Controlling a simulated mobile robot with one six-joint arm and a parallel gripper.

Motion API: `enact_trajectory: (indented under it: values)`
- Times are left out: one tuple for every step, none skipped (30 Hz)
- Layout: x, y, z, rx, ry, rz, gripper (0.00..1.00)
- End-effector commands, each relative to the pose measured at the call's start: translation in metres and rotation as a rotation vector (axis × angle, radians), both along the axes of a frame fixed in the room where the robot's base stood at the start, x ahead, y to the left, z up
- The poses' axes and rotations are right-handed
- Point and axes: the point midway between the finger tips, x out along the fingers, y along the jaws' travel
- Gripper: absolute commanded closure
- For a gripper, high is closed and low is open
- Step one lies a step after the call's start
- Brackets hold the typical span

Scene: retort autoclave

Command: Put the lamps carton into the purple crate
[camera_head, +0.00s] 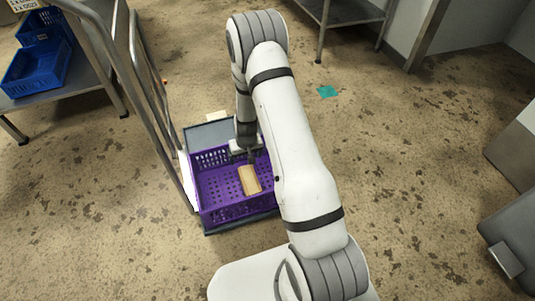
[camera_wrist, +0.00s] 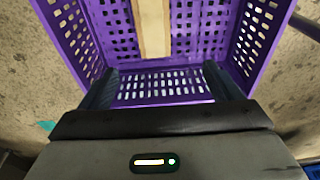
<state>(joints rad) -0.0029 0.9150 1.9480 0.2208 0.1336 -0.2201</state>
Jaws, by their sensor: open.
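The purple crate (camera_head: 219,205) sits on a low grey cart platform left of my arm in the head view. The lamps carton (camera_head: 250,179), a small tan box, lies flat on the crate's floor; no label is readable. My gripper (camera_head: 252,157) points down over the crate's far part, beside the carton's far end. In the wrist view the purple crate (camera_wrist: 225,75) fills most of the picture, and the lamps carton (camera_wrist: 153,28) shows at the top, beyond my gripper (camera_wrist: 158,85). The two dark fingers are wide apart with nothing between them.
The cart's metal handle (camera_head: 140,70) rises along the crate's left side. A metal table (camera_head: 85,95) with blue crates (camera_head: 38,65) stands at the upper left. A teal patch (camera_head: 327,91) lies on the floor. Open floor lies right of my arm.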

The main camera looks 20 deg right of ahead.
Motion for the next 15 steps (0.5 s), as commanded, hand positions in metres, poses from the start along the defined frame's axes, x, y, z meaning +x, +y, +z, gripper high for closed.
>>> enact_trajectory:
  values:
    - [0.0,0.002,0.032,0.007,-0.009,0.003,0.15]
    - [-0.002,0.004,0.048,0.012,-0.009,0.003,0.15]
    - [-0.006,0.005,0.068,0.016,-0.006,0.005,0.15]
    - [-0.01,0.006,0.083,0.019,-0.005,0.007,0.15]
    - [-0.014,0.007,0.098,0.022,-0.003,0.008,0.15]
    - [-0.021,0.008,0.117,0.025,-0.001,0.01,0.15]
    - [-0.026,0.009,0.132,0.027,0.0,0.012,0.15]
    - [-0.032,0.01,0.145,0.028,0.002,0.012,0.15]
    - [-0.04,0.011,0.163,0.029,0.004,0.014,0.15]
    - [-0.047,0.011,0.176,0.03,0.006,0.015,0.15]
    - [-0.054,0.012,0.189,0.031,0.007,0.016,0.15]
    - [-0.064,0.012,0.205,0.031,0.01,0.016,0.15]
    - [-0.073,0.013,0.217,0.03,0.011,0.016,0.15]
    - [-0.081,0.013,0.229,0.029,0.013,0.018,0.15]
    - [-0.093,0.013,0.243,0.028,0.016,0.018,0.15]
